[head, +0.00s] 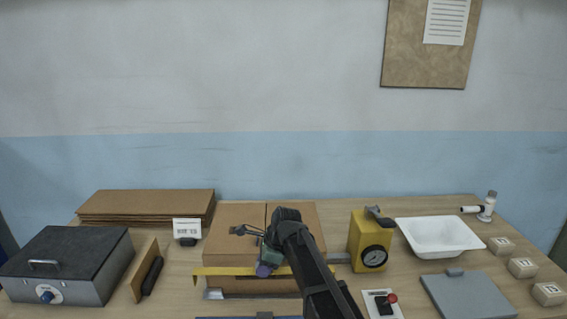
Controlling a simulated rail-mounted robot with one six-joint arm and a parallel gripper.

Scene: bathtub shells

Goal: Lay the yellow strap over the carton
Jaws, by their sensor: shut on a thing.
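The brown carton (232,222) stands at the middle of the bench, its top facing up with a seam. The yellow strap (222,271) stretches left to right across the carton's near side, its left end bent down past the carton's left side. My gripper (264,267) is over the carton's near edge, at the strap's middle, and is shut on the strap. I cannot tell whether the strap touches the carton.
A yellow gauge box (368,240) stands right of the carton, with a white tray (438,235) beyond. A grey plate (467,296) and red-knobbed switch (391,298) are in front.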

